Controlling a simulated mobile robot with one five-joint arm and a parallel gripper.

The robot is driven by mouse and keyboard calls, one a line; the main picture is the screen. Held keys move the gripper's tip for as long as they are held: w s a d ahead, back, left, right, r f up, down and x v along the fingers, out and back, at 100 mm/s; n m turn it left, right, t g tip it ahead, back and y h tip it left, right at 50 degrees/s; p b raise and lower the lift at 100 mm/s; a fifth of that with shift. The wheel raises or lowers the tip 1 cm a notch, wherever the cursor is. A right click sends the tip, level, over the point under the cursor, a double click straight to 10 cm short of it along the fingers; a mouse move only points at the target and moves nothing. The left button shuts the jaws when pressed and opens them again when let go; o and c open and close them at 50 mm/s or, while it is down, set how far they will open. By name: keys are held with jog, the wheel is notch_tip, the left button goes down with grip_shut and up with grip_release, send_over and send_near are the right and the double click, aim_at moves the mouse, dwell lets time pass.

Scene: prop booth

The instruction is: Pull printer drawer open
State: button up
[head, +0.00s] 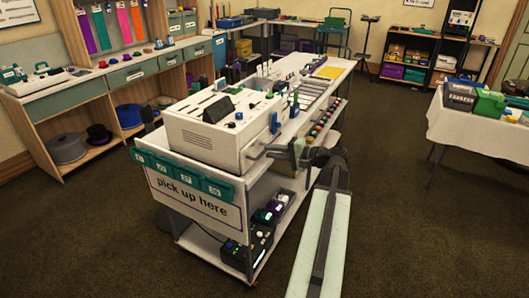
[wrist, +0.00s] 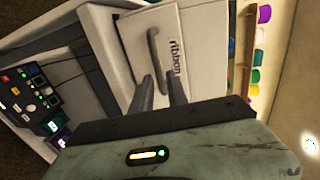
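The white printer (head: 205,125) stands on the front end of a white trolley top. In the wrist view its white drawer front (wrist: 185,25) carries the word "ribbon" and a grey upright handle (wrist: 153,50). I cannot tell from these views whether the drawer sits fully shut. My gripper (wrist: 160,78) points at the drawer front, its two dark fingers apart at the handle's lower end, with a gap between them. Whether they touch the handle is unclear.
The trolley (head: 205,209) has a "pick up here" sign, teal bins and a lower shelf holding dark devices. Bright spools (head: 322,124) line its right side. A cloth-covered table (head: 470,128) stands at right. Brown floor (head: 400,220) is open between them.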

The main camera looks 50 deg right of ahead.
jog(key=x, duration=0.3)
jog(key=shift+w+f, duration=0.15)
jog(key=shift+w, duration=0.1)
grip_shut()
dwell(1.2)
